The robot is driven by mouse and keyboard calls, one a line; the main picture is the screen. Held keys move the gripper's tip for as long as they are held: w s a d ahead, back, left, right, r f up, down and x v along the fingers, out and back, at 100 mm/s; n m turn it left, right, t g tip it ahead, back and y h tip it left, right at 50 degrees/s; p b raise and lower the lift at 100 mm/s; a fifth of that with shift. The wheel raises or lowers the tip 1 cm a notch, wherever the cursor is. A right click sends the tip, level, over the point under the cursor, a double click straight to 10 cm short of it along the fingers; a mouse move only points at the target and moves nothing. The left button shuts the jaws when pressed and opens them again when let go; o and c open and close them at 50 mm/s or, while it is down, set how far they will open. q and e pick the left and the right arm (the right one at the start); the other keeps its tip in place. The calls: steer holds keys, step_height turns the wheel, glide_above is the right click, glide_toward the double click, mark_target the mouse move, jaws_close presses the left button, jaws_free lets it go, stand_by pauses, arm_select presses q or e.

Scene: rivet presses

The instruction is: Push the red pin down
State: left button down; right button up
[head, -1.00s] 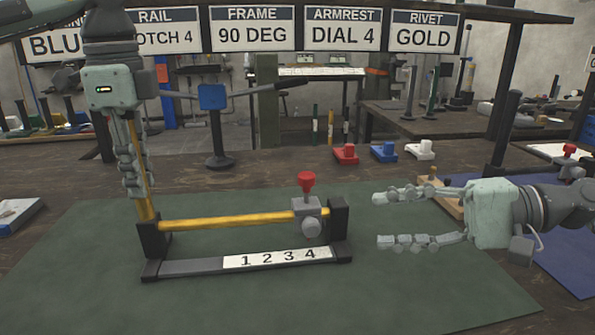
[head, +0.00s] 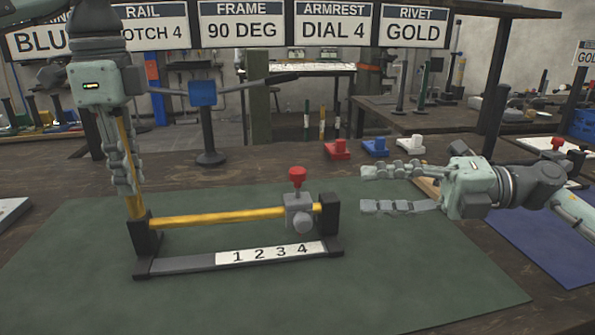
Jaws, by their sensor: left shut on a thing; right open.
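The red pin (head: 297,176) stands upright on top of a grey clamp block (head: 298,206). The block sits near the right end of a yellow rail (head: 225,217), above the number 4 end of a numbered strip (head: 270,253). My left gripper (head: 130,188) points down and is shut on the upright yellow bar (head: 133,205) at the rail's left end. My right gripper (head: 366,190) is open and empty, its fingers pointing left. It is to the right of the red pin and apart from it, at about the pin's height in the picture.
The fixture stands on a green mat (head: 110,300). Red (head: 338,150), blue (head: 376,148) and white (head: 412,146) small parts stand behind it. A blue-headed post (head: 203,94) rises at the back. Signs (head: 333,24) hang above, one reading "ARMREST DIAL 4". The front of the mat is clear.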

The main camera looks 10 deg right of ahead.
mark_target(298, 169)
steer(key=w+a+m, duration=0.1)
steer(key=a+m, duration=0.2)
steer(key=m, duration=0.3)
steer(key=w+a+r+m, duration=0.1)
steer(key=w+a+m, duration=0.1)
steer(key=a+m, duration=0.2)
steer(key=w+a+m+y, duration=0.1)
steer(key=a+m, duration=0.3)
steer(key=m, duration=0.6)
steer(key=shift+w+a+r, duration=0.2)
steer(key=shift+w+r, duration=0.15)
steer(key=shift+w, duration=0.35)
steer(key=shift+c, duration=0.5)
jaws_close()
